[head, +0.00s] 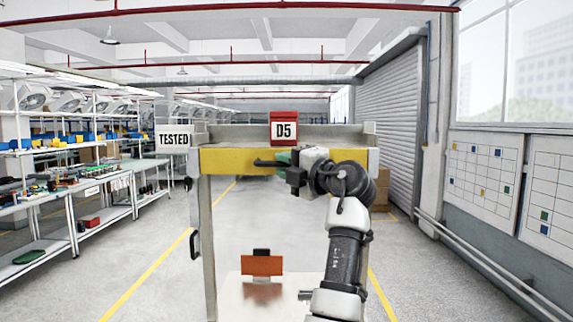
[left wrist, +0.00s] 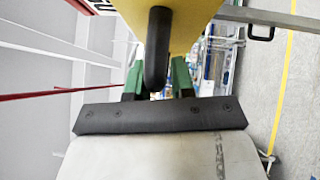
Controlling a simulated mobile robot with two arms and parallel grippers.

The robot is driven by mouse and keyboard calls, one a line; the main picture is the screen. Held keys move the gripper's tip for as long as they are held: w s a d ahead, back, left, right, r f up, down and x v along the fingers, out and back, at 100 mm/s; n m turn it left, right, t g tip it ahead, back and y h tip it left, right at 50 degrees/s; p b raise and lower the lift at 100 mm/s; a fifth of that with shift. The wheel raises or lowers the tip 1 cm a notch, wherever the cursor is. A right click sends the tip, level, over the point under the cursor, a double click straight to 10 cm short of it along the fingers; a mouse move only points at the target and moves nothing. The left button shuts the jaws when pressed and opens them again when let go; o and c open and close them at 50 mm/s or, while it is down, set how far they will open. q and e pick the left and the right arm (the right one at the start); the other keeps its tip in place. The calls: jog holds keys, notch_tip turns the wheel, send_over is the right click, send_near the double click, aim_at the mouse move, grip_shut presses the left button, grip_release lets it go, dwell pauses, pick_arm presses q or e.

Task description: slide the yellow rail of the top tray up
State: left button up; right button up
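The yellow rail (head: 228,161) runs across the front of the top tray of a grey rack. A black handle (head: 265,163) sticks out from it. My left gripper (head: 284,159) is at this handle, in front of the rail. In the left wrist view, the rounded end of the black handle (left wrist: 157,50) lies between or just in front of the two green fingers (left wrist: 158,80), with the yellow rail (left wrist: 200,25) behind. The fingers stand apart by about the handle's width. Whether they press on it I cannot tell. My right gripper is not in view.
A red D5 sign (head: 284,129) stands on the tray, with a white TESTED sign (head: 174,139) at its left. An orange plate (head: 262,266) stands lower inside the rack. Workbenches (head: 105,197) line the left; a wall (head: 470,215) with charts is at right.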

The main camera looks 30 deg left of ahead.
pick_arm(q)
grip_shut()
jog(key=shift+r, duration=0.1)
notch_tip(320, 180, up, 5)
jog(key=shift+r+p, duration=0.15)
jog(key=shift+p, duration=0.75)
jog(key=shift+r, duration=0.1)
jog(key=shift+o, duration=1.9)
grip_release()
